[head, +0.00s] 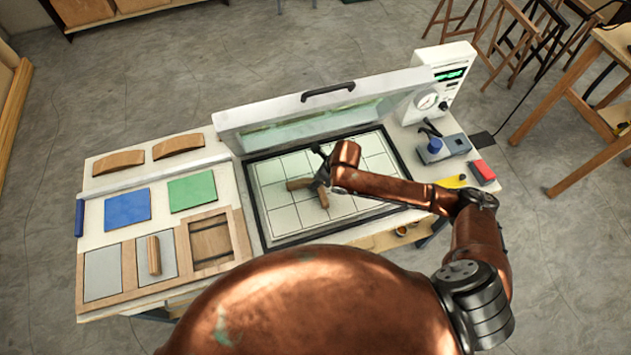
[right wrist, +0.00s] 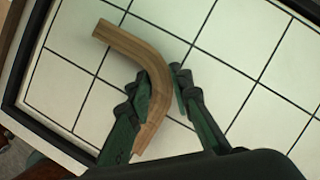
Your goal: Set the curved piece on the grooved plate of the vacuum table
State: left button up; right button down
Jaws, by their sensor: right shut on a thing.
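The curved piece (head: 298,184) is a bent brown wooden strip over the grooved plate (head: 283,217) of the vacuum table. My right gripper (head: 320,176) is shut on it, coming down from above. In the right wrist view the curved piece (right wrist: 118,41) lies between the green fingers of the gripper (right wrist: 160,77), its bent end reaching to the upper left. The white plate with dark grooves (right wrist: 235,38) spreads below it. I cannot tell whether the piece touches the plate. My left gripper is not in view.
The vacuum table's lid (head: 240,137) with a black handle stands raised at the back. A control box with a gauge (head: 428,101) is at the back right. A blue button unit (head: 435,146) and a red block (head: 482,172) are on the right. Blue (head: 127,207) and green (head: 192,192) squares lie on the left.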

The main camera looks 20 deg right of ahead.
jog(key=c, duration=1.7)
grip_release()
jog(key=shift+c, duration=0.2)
jog(key=shift+r, duration=0.1)
jog(key=v, duration=1.2)
